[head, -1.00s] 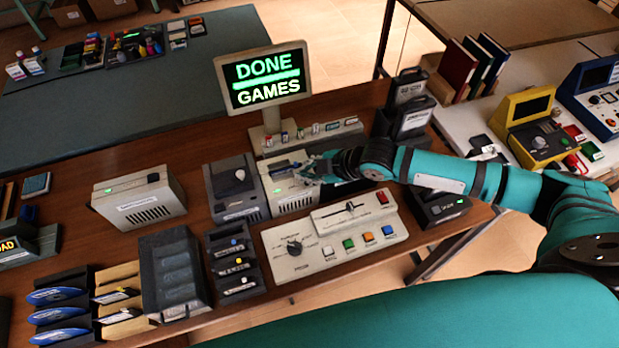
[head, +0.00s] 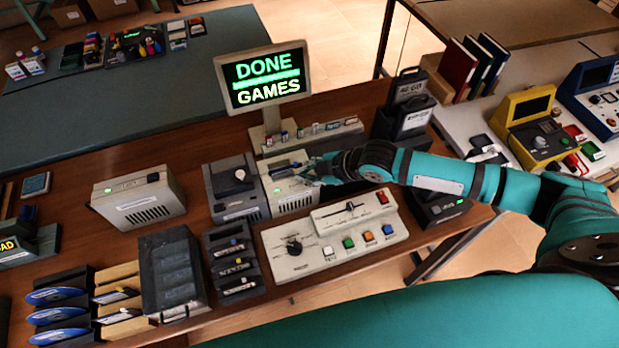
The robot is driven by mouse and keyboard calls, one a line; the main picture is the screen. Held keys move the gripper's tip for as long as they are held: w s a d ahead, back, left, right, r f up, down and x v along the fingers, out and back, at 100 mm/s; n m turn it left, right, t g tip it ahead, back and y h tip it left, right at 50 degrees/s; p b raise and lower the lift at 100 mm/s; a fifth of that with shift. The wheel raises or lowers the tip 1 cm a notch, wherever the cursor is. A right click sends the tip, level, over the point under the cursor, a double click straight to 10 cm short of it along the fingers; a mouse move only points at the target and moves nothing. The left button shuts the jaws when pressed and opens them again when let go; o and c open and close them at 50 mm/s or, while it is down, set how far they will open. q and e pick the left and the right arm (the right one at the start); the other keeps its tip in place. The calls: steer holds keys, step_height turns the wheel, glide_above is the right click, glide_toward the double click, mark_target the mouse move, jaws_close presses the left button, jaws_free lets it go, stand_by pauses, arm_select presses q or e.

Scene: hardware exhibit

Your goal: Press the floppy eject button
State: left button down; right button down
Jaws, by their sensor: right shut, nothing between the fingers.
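A pale box-shaped drive (head: 288,203) with a small green light on its front stands on the wooden bench, below the monitor. A dark slot or strip shows on its top. My right gripper (head: 303,173) is shut and empty, with its fingertips at the top right of this drive. I cannot tell whether they touch it. The eject button cannot be made out; it is too small or hidden by the gripper. My left gripper is not in view.
A dark drive (head: 237,190) stands close on the left of the pale one, and a control panel (head: 335,240) with coloured buttons lies in front. The monitor (head: 263,78) behind reads "DONE GAMES".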

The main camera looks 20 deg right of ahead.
steer(key=shift+f, duration=0.5)
stand_by(0.6)
stand_by(0.3)
steer(key=shift+r+p, duration=0.7)
steer(key=shift+r, duration=0.15)
steer(key=shift+r, duration=0.15)
step_height(320, 180, up, 5)
steer(key=p, duration=0.5)
steer(key=shift+f, duration=0.2)
stand_by(0.3)
